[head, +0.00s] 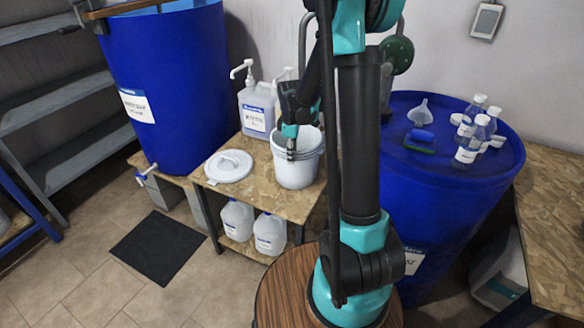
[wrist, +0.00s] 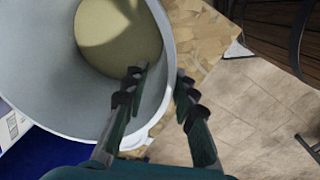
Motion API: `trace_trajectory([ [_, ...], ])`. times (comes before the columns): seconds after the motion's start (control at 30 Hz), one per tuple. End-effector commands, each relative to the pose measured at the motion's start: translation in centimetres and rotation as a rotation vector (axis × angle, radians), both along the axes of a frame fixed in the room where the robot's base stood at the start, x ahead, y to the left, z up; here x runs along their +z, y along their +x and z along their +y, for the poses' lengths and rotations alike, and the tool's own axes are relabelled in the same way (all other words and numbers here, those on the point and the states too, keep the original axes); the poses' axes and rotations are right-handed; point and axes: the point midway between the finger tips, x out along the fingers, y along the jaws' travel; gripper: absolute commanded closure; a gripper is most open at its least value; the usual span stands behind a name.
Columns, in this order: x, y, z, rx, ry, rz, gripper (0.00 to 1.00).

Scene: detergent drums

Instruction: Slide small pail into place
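The small white pail (head: 296,166) stands upright on the wooden bench, near its right end. In the wrist view I look down into the pail (wrist: 45,62), whose bottom is a yellowish disc, partly in shadow. My gripper (head: 291,148) points down at the pail's near rim. In the wrist view my gripper (wrist: 160,85) has its fingers apart, one inside the pail and one outside, with the rim between them. I see a gap beside the wall, so the fingers do not look closed on it.
A white lid (head: 229,166) lies on the bench (head: 255,194) left of the pail. A pump jug (head: 257,108) stands behind. Two clear jugs (head: 270,232) sit on the lower shelf. Blue drums stand left (head: 165,85) and right (head: 425,215); the right one carries bottles and a funnel.

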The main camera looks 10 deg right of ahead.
Motion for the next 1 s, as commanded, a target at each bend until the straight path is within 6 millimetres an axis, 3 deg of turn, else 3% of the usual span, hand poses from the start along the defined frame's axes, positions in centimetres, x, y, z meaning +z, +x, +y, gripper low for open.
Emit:
trace_trajectory([
  [0.2,-3.7,0.2,-0.1,0.0,0.0,0.0,0.73],
  [0.4,-5.8,0.3,-0.1,0.0,0.0,0.0,0.73],
  [0.87,-6.6,0.3,-0.1,0.0,0.0,0.0,0.73],
  [1.0,-6.5,0.3,-0.1,0.0,0.0,0.0,0.91],
])
